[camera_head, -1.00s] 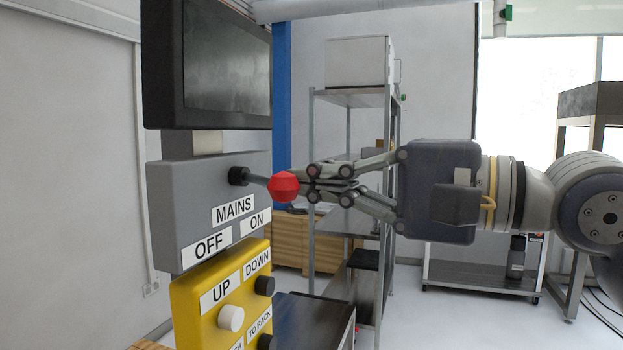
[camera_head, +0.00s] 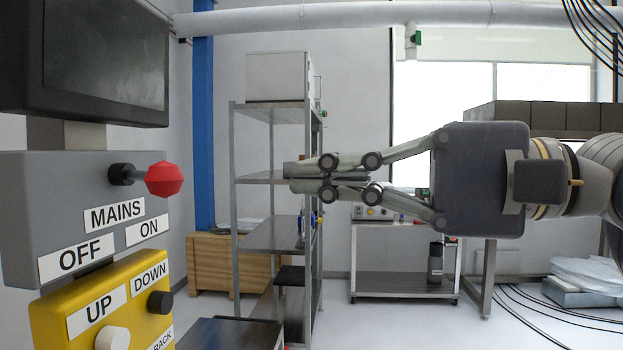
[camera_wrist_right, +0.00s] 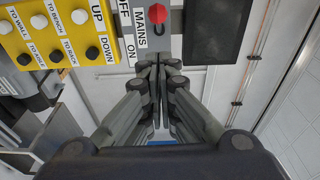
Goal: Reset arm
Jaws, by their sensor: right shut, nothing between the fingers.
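My right gripper (camera_head: 292,178) comes in from the right in the head view. Its fingers are shut with nothing between them, and they point left, apart from the control panel. The red mains knob (camera_head: 164,179) sits on a black stem on the grey mains box (camera_head: 60,200), above the OFF and ON labels. In the right wrist view the shut fingers (camera_wrist_right: 158,62) point toward the panel, with the red knob (camera_wrist_right: 158,14) beyond their tips. My left gripper is not in view.
A dark screen (camera_head: 100,60) stands above the mains box, and a yellow button box (camera_head: 60,325) is below it. A metal shelf rack (camera_head: 270,108) stands behind my gripper. A wheeled cart (camera_head: 405,285) and wooden crate (camera_head: 205,262) stand behind. Open air lies between fingers and knob.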

